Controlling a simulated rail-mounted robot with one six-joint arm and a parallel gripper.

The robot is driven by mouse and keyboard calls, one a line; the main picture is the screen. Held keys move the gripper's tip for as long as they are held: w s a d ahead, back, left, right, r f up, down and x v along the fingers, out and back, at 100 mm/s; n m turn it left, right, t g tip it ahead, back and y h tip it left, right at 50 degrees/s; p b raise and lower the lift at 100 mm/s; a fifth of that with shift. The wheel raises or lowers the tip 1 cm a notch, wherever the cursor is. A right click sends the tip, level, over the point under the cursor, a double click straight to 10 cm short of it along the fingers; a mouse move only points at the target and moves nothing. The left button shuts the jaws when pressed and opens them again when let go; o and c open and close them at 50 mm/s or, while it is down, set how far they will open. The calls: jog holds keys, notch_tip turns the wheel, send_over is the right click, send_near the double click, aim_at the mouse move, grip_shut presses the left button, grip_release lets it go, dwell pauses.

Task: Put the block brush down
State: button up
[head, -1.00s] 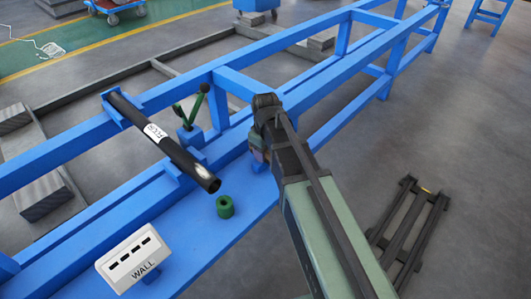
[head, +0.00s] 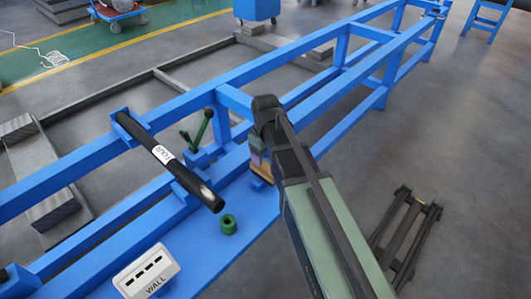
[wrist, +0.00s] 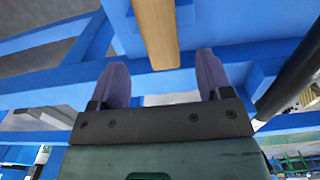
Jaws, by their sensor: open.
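The block brush (wrist: 156,32) shows in the wrist view as a long tan wooden piece running in from the top edge, against the blue bench. My gripper (wrist: 161,78) is open, with one purple finger on each side of the brush and a clear gap to both. In the head view the brush (head: 262,170) is a small tan and dark shape at the blue shelf, just below my gripper (head: 257,148). It looks rested on the shelf, but its underside is partly hidden.
A black labelled pipe (head: 168,160) lies across blue supports to the left. A green ring (head: 229,224) and the white WALL sign (head: 147,271) are nearer on the shelf. A green-handled clamp (head: 198,130) stands behind the pipe. A dark rack (head: 405,235) lies on the floor at right.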

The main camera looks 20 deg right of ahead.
aim_at(265, 166)
jog(key=s+r+m+p, duration=0.1)
jog(key=s+r+m, duration=0.15)
jog(key=s, duration=0.45)
jog(key=s+r+m, duration=0.1)
jog(key=s+m, duration=0.3)
jog(key=s, duration=0.3)
notch_tip(265, 166, up, 16)
jog(key=p, duration=1.7)
jog(key=shift+w+r, duration=0.15)
jog(key=shift+w, duration=0.15)
jog(key=shift+o, duration=0.4)
